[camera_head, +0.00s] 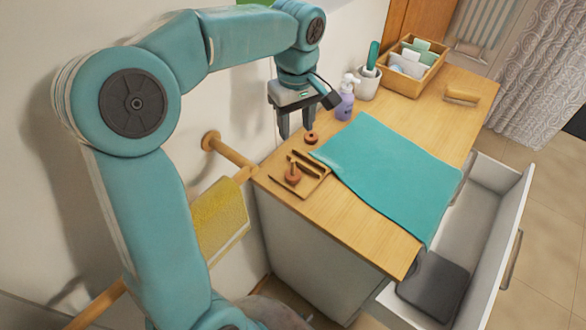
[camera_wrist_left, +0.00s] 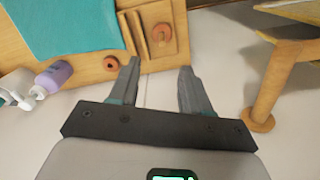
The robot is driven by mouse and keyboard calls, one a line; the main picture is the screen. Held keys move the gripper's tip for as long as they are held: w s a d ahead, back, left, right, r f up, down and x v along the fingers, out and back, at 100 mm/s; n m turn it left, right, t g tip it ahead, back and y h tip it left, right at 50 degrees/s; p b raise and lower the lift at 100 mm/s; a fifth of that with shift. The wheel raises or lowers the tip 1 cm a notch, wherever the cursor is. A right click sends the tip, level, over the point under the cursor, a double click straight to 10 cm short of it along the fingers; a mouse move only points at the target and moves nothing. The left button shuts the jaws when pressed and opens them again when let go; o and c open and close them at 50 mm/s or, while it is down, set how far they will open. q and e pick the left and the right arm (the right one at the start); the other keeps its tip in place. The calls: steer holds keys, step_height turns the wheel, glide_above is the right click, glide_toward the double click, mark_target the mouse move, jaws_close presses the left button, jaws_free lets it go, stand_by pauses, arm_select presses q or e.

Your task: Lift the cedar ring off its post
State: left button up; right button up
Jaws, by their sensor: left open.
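A reddish-brown cedar ring (camera_head: 293,179) sits around a short post on a small wooden tray (camera_head: 317,188) at the counter's near left corner. The ring also shows in the left wrist view (camera_wrist_left: 157,43), on the tray beyond the fingertips. A second reddish-brown ring (camera_head: 311,138) lies on the counter behind the tray. My left gripper (camera_head: 297,131) is open and empty, pointing down above the back left edge of the counter. It is apart from both rings. My right gripper is not in view.
A teal cloth (camera_head: 385,165) covers the middle of the counter. A purple pump bottle (camera_head: 345,103), white cup (camera_head: 368,84) and wooden organizer (camera_head: 413,75) stand behind it. A wooden wall rail (camera_head: 232,153) is left of the counter. A drawer (camera_head: 490,215) stands open at right.

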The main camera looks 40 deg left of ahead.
arm_select(q)
glide_above(293, 171)
step_height(293, 171, down, 10)
steer(key=shift+w+d+f, duration=0.1)
steer(key=shift+f, duration=0.5)
step_height(293, 171, down, 4)
steer(key=shift+r, duration=0.1)
steer(key=shift+a+f, duration=0.3)
steer(key=shift+f, duration=0.25)
steer(key=shift+d, duration=0.1)
steer(key=shift+c, duration=0.4)
steer(key=c, duration=0.6)
